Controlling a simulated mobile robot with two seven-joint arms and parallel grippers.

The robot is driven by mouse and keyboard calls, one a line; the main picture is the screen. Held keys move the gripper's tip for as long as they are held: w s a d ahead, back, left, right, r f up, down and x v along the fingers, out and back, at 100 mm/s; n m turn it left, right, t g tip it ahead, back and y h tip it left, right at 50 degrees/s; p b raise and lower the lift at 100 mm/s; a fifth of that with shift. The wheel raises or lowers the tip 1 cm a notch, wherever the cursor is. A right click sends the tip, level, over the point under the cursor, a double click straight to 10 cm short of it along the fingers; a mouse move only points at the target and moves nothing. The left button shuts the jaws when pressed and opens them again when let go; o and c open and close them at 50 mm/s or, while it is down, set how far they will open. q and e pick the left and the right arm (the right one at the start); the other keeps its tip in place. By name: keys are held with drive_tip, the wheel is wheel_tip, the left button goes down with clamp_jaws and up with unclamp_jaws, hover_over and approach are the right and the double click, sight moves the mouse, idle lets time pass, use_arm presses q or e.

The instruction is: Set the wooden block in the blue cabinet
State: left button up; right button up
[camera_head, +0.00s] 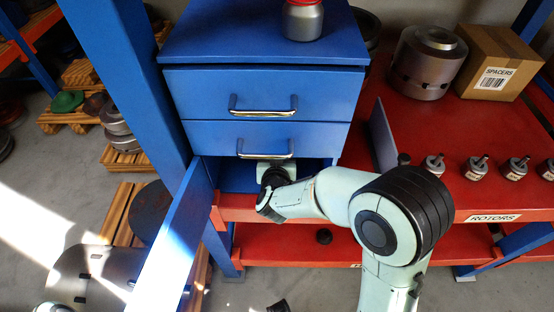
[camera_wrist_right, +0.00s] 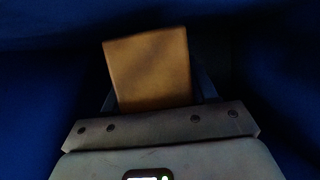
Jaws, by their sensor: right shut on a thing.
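The blue cabinet (camera_head: 265,80) stands on the red shelf, with two shut drawers above a low compartment. Its left door (camera_head: 175,245) and right door (camera_head: 383,140) stand open. My right arm reaches into the compartment, and its fingers are hidden under the drawers in the head view. In the right wrist view my right gripper (camera_wrist_right: 152,98) is shut on the wooden block (camera_wrist_right: 148,62), with dark blue walls around it. I cannot tell whether the block touches the cabinet floor. My left gripper is not in view.
A red-lidded jar (camera_head: 302,20) stands on the cabinet top. To the right, the red shelf (camera_head: 440,125) holds a metal rotor (camera_head: 428,62), a spacers carton (camera_head: 500,62) and several small rotors (camera_head: 475,168). A blue post (camera_head: 125,75) stands left of the cabinet.

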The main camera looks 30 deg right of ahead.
drive_tip(key=shift+f, duration=0.55)
drive_tip(key=shift+f, duration=0.15)
drive_tip(key=o, duration=1.1)
